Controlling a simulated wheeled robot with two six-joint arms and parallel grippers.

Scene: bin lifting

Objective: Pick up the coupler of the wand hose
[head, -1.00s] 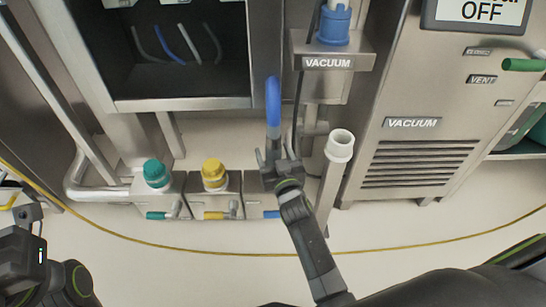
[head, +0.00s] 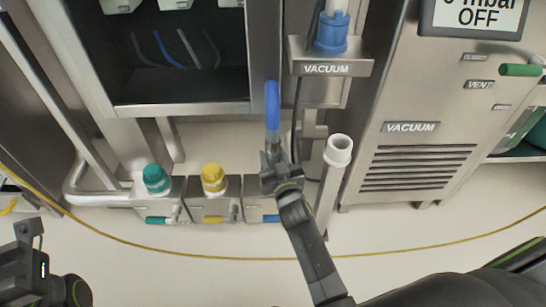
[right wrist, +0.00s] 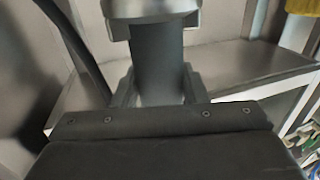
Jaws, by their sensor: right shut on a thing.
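The wand hose coupler (head: 272,146) is the metal fitting below an upright blue hose end (head: 272,103), left of centre in the head view. My right gripper (head: 274,163) is shut on its lower part from the front. In the right wrist view a dark cylinder (right wrist: 158,65) with a metal collar (right wrist: 150,10) above it stands between the fingers (right wrist: 158,88). The gripper hides the lower end of the coupler. Part of my left arm shows at the lower left of the head view, but its fingertips do not show.
A grey tube with a white top (head: 339,150) stands close to the right of my right gripper. Boxes with a teal cap (head: 155,178) and a yellow cap (head: 213,177) stand left. The vacuum cabinet (head: 410,165) is at right. A yellow line (head: 200,255) crosses the clear floor.

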